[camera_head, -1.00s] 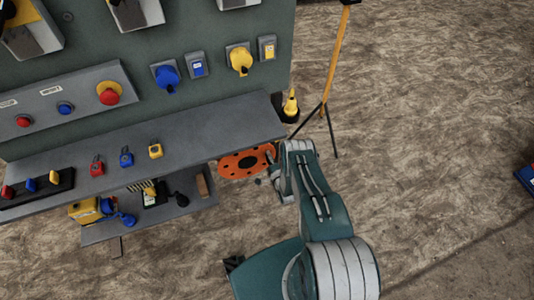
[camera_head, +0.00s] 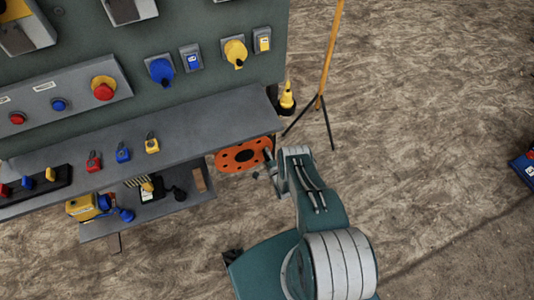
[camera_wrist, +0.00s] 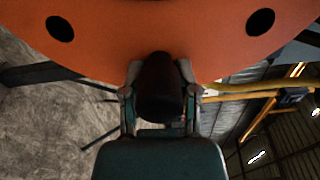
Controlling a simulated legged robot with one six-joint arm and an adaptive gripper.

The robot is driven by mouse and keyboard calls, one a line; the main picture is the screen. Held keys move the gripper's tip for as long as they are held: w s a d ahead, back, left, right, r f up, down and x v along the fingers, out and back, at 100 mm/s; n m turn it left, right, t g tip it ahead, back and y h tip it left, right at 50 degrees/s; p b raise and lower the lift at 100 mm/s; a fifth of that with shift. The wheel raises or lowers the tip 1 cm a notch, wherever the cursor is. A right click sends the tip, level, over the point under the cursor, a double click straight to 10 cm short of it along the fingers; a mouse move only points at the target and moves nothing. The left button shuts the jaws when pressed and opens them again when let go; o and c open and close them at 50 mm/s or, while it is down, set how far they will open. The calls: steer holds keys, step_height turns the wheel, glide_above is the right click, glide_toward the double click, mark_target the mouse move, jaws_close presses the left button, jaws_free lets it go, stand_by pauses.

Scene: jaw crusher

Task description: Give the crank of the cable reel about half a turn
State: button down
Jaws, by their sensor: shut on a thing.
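The cable reel (camera_head: 229,158) is an orange disc with dark holes, below the right end of the grey shelf. In the wrist view its orange face (camera_wrist: 100,35) fills the top, with two dark holes in sight. The crank handle (camera_wrist: 160,78) is a dark, rounded knob standing out from the disc near its rim. My gripper (camera_wrist: 160,92) is shut on this knob, one finger on each side. In the head view my gripper (camera_head: 270,164) is at the right edge of the reel, small and partly hidden by my arm.
The grey shelf (camera_head: 190,125) carries small padlocks and juts out above the reel. A lower shelf (camera_head: 185,203) with a yellow padlock and other items is left of the reel. A yellow stand (camera_head: 328,70) on a black tripod is behind.

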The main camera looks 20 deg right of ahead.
steer(key=shift+w+d+r, duration=0.2)
steer(key=shift+c, duration=1.8)
jaws_free()
steer(key=shift+f, duration=0.1)
steer(key=shift+s, duration=0.1)
steer(key=shift+s+f, duration=0.1)
steer(key=shift+s, duration=0.15)
steer(key=s, duration=1.1)
steer(key=shift+s, duration=0.2)
